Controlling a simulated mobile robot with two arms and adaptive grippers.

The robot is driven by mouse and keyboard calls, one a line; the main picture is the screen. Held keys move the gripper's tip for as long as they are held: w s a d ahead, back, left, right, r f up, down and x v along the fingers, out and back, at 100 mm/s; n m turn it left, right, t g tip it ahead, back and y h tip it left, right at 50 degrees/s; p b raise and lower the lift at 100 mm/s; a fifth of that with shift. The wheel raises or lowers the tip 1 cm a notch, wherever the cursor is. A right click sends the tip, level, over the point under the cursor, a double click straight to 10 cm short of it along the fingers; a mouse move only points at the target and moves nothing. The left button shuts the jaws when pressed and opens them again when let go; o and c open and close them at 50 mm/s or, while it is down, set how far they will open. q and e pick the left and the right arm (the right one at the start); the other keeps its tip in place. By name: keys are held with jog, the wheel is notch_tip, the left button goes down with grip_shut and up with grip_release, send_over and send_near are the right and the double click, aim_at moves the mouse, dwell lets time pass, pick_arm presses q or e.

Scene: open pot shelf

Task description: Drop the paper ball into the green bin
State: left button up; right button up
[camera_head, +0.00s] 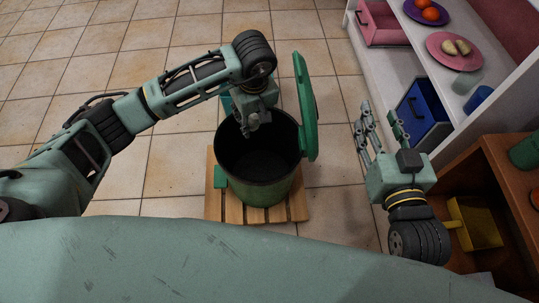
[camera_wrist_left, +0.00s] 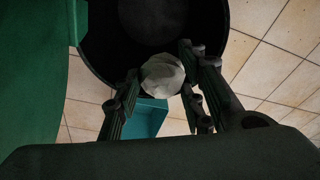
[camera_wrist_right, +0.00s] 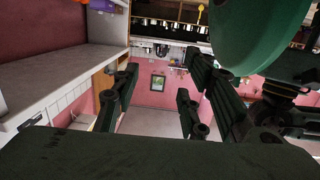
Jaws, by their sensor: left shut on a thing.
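My left gripper (camera_head: 254,122) is over the bin's far side. In the left wrist view, my left gripper (camera_wrist_left: 160,72) is shut on the pale, faceted paper ball (camera_wrist_left: 162,75), with the dark bin opening (camera_wrist_left: 120,45) behind it. The ball is hidden in the head view. My right gripper (camera_head: 378,124) is open and empty, right of the bin; it also shows in the right wrist view (camera_wrist_right: 148,92).
The bin is on a slatted wooden platform (camera_head: 215,208). At the right, a white shelf (camera_head: 410,62) holds a pink plate (camera_head: 470,62) and a purple plate (camera_head: 440,14). A blue drawer (camera_head: 424,112) and wooden cabinet (camera_head: 520,180) are near my right gripper. The tiled floor at left is clear.

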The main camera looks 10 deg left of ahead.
pick_arm(q)
notch_tip(320, 180, down, 2)
jog(key=shift+f+b, duration=0.15)
jog(key=shift+b, duration=0.5)
jog(key=shift+f+b, duration=0.6)
jog(key=shift+f, duration=0.5)
pick_arm(e)
notch_tip(320, 180, up, 13)
jog(key=s+a+t+y, duration=0.1)
jog(key=s+t+y, duration=0.1)
jog(key=t, duration=0.5)
jog(key=shift+s+r+t+y, duration=0.2)
jog(key=shift+s+t+y, duration=0.1)
jog(key=shift+s+t, duration=0.15)
pick_arm(q)
jog(key=o, duration=0.9)
jog(key=shift+o, duration=0.2)
jog(key=r, duration=0.4)
jog(key=s+r, duration=0.1)
jog(key=r, duration=0.3)
jog(key=d+r, duration=0.1)
jog(key=r, duration=0.3)
jog(key=shift+s+d, duration=0.1)
jog(key=shift+s, duration=0.15)
